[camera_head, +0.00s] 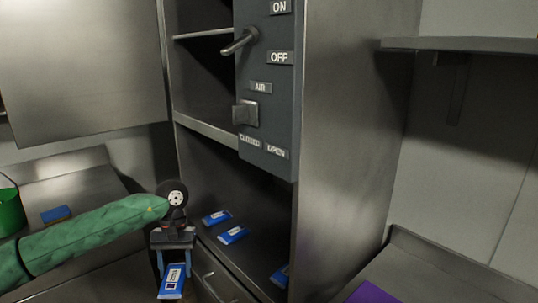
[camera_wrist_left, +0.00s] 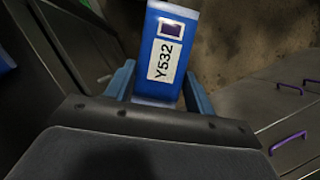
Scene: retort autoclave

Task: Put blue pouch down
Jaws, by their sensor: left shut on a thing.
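My left gripper (camera_head: 173,257) comes in from the left with its green-sleeved arm. It is shut on a blue pouch (camera_head: 172,282), which hangs below the fingers in front of the cabinet. In the left wrist view the blue pouch (camera_wrist_left: 169,55) sits between the fingers of the left gripper (camera_wrist_left: 160,85), with a white label reading Y532 and a dark purple square. Two other blue pouches (camera_head: 233,234) (camera_head: 217,217) lie on the lower cabinet shelf (camera_head: 255,252), and a third (camera_head: 281,276) is partly hidden by the cabinet's side. My right gripper is not in view.
A control panel (camera_head: 266,100) with a lever and a switch hangs above the shelf. A green bucket (camera_head: 10,212) and a blue item (camera_head: 56,214) are on the left counter. A purple item (camera_head: 371,294) lies at lower right. Drawers with purple handles (camera_wrist_left: 290,140) show in the wrist view.

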